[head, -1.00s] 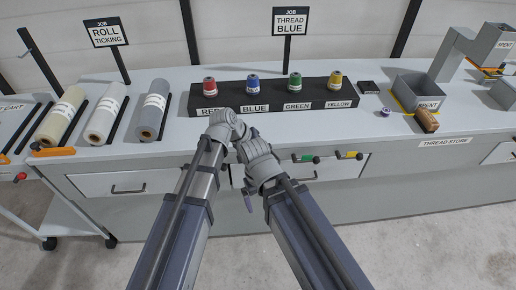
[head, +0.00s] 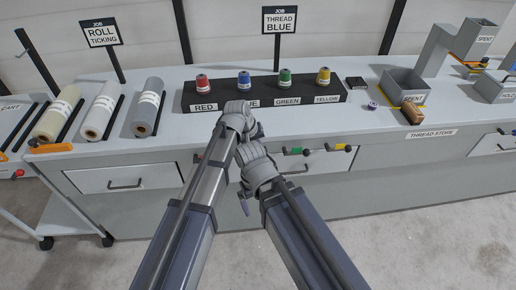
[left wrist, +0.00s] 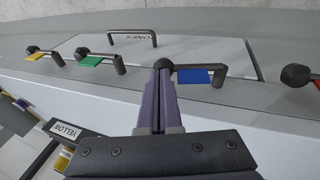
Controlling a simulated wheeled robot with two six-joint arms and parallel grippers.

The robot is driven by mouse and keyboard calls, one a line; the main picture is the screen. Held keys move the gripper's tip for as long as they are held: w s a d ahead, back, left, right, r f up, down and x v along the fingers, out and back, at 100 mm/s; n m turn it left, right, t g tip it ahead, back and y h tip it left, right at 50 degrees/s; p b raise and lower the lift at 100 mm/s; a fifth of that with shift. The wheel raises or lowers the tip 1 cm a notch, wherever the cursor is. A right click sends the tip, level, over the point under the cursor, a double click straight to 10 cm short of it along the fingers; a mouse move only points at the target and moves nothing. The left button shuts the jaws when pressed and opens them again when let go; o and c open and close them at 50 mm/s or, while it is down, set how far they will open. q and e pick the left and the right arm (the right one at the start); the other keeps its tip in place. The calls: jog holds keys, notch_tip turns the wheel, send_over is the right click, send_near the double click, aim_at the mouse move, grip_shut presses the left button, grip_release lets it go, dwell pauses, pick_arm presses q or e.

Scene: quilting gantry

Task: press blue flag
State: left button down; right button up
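The blue flag (left wrist: 193,77) hangs on a dark lever with a round knob, on the cabinet front in the left wrist view. My left gripper (left wrist: 161,78) has its two fingers together, with the tips at the knob end of the blue flag's lever. I cannot tell whether they touch it. In the head view my left wrist (head: 238,118) partly covers the BLUE label, and the arms hide the blue flag. My right wrist (head: 258,168) is just below and right of it; its fingers are not clear.
The green flag (left wrist: 92,61) and yellow flag (left wrist: 36,57) sit left of the blue one in the left wrist view; the red flag (left wrist: 316,83) is at the right edge. A black rack (head: 200,97) holds several thread spools above. A drawer handle (left wrist: 132,33) protrudes nearby.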

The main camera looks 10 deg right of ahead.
pick_arm(q)
jog(key=shift+d+f+b, duration=0.7)
jog(key=shift+f+b, duration=0.15)
jog(key=shift+f, duration=0.1)
jog(key=shift+s, duration=0.1)
pick_arm(e)
notch_tip(320, 180, down, 2)
jog(key=shift+d, duration=0.1)
pick_arm(q)
jog(key=shift+s+d+f, duration=0.1)
jog(key=shift+s+d, duration=0.05)
pick_arm(e)
jog(key=shift+s, duration=0.1)
